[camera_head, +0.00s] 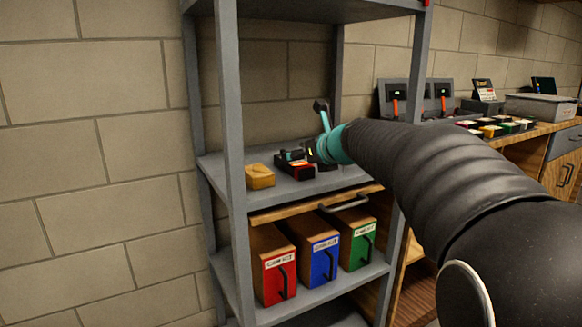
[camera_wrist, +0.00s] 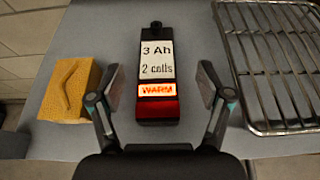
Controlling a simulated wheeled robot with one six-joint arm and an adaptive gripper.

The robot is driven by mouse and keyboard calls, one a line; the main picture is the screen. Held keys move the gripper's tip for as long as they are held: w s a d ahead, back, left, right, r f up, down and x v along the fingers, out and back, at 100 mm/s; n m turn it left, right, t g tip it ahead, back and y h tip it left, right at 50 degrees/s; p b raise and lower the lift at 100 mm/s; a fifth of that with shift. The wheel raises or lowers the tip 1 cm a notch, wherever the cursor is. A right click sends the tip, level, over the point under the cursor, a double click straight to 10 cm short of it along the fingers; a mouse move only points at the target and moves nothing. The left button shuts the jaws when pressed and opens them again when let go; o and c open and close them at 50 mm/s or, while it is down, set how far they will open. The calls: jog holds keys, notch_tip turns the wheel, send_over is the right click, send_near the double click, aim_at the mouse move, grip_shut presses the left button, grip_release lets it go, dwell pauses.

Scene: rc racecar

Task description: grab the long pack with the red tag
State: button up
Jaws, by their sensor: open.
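A long black pack with a red lower end (camera_wrist: 158,118) lies on the grey shelf, in the middle of the wrist view. Its white label reads "3 Ah 2 cells", and a glowing orange-red tag below reads "WARM". In the head view the dark and red pack (camera_head: 297,168) shows on the middle shelf, partly hidden by my gripper. My gripper (camera_wrist: 160,84) is open and empty. Its fingers appear on the left and right of the pack, with a gap on each side. Whether they are down at its height I cannot tell.
A yellow block (camera_wrist: 68,88) lies left of the pack, close to my left finger. A metal wire rack (camera_wrist: 275,65) lies to the right. Shelf posts (camera_head: 232,120) frame the shelf. Red, blue and green boxes (camera_head: 325,262) stand below. A workbench (camera_head: 535,133) is at right.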

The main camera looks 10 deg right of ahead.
jog(key=w+f, duration=0.1)
jog(key=w+a, duration=0.1)
jog(key=w+f, duration=0.1)
jog(key=shift+w+a+f, duration=0.15)
jog(key=shift+a+f, duration=0.15)
jog(key=shift+w, duration=0.3)
jog(key=c, duration=1.4)
grip_shut()
jog(key=shift+r, duration=0.1)
